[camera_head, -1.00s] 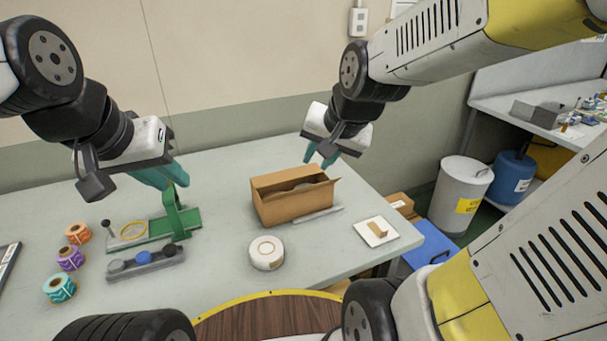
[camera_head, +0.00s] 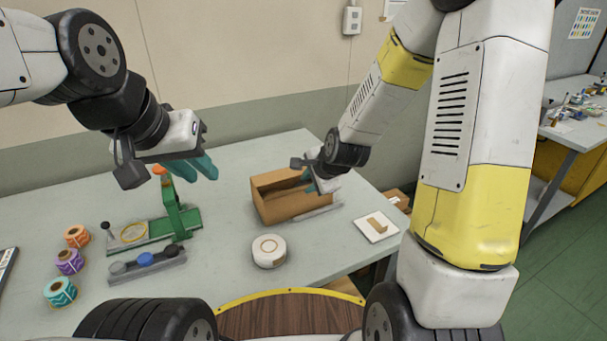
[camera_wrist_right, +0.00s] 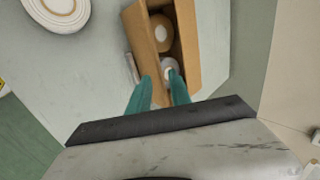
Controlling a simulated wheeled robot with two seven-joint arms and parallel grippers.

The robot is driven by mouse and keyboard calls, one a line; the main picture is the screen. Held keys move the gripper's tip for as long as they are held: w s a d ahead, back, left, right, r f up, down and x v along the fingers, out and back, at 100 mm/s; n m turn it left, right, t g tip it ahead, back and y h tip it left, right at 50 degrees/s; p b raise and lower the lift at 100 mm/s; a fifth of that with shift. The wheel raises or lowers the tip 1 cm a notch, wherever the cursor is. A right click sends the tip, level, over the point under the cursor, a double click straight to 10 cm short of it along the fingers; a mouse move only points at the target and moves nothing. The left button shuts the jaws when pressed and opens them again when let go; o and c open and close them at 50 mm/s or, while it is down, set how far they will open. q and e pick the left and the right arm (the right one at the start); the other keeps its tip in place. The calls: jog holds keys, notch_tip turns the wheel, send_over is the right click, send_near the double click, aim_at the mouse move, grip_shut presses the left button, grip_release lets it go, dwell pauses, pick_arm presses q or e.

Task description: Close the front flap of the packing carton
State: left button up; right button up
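The brown packing carton (camera_head: 283,207) stands on the table with its top open. In the right wrist view the carton (camera_wrist_right: 136,33) holds pale rolls (camera_wrist_right: 163,37). My right gripper (camera_head: 312,185) is at the carton's right end. In its wrist view the teal fingertips (camera_wrist_right: 160,78) are apart, one over the opening and one by the front side. Contact with the carton cannot be told, and the front flap cannot be clearly made out. My left gripper (camera_head: 200,170) hovers over the green fixture, far left of the carton, its fingers apart and empty.
A white round roll (camera_head: 268,251) lies in front of the carton. A flat bar (camera_head: 318,211) lies along its front. A white card (camera_head: 376,226) is to the right. The green fixture (camera_head: 150,230), a grey button bar (camera_head: 148,263) and label rolls (camera_head: 68,261) occupy the left.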

aim_at(303, 188)
jog(key=shift+x, duration=1.35)
grip_shut()
dwell(0.4)
